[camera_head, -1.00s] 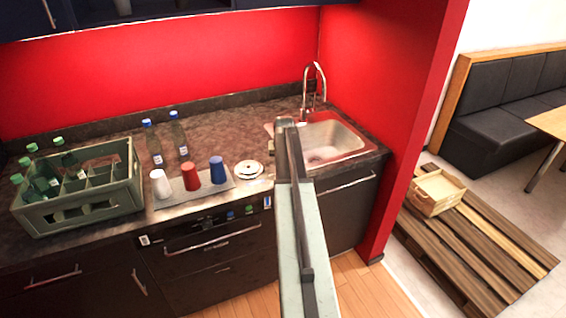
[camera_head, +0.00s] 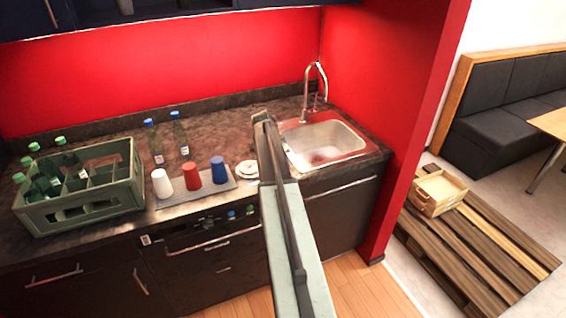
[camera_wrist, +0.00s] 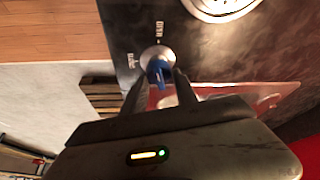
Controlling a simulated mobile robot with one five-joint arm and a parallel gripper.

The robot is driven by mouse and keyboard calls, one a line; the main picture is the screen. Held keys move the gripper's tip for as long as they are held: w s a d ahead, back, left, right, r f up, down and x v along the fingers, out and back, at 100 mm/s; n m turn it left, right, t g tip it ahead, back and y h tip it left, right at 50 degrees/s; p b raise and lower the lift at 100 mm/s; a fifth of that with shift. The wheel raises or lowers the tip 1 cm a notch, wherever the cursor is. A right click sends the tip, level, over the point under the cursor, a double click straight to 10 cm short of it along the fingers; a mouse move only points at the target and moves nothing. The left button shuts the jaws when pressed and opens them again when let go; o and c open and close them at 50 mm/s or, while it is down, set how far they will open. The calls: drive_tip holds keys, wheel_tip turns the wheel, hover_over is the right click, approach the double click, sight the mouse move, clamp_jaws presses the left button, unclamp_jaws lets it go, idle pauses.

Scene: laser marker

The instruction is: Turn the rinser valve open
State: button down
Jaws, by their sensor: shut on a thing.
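The rinser valve shows in the wrist view as a round pale metal knob (camera_wrist: 153,53) with a blue handle (camera_wrist: 158,70), on a dark plate (camera_wrist: 120,30). Two small white labels sit beside the knob, too blurred to read. The handle points down the picture, towards my gripper. My gripper (camera_wrist: 158,84) has one finger on each side of the handle and is shut on it. In the head view my arm covers this part of the counter front, so the valve and fingertips are hidden there.
The sink (camera_head: 325,140) lies right of my arm. White saucers (camera_head: 247,170) lie just left of it, with white, red and blue cups (camera_head: 219,170) on a mat farther left. A green bottle crate (camera_head: 80,208) stands at the left. A wooden pallet (camera_head: 470,250) lies on the floor at right.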

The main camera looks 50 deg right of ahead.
drive_tip(key=shift+w+a+m+g, duration=0.15)
drive_tip(key=shift+m+g, duration=0.45)
drive_tip(key=shift+m, duration=0.9)
drive_tip(key=shift+y, duration=0.3)
drive_tip(key=c, duration=1)
unclamp_jaws()
drive_tip(key=shift+w, duration=0.1)
drive_tip(key=shift+r, duration=0.1)
drive_tip(key=p+v, duration=0.7)
drive_tip(key=shift+r, duration=0.25)
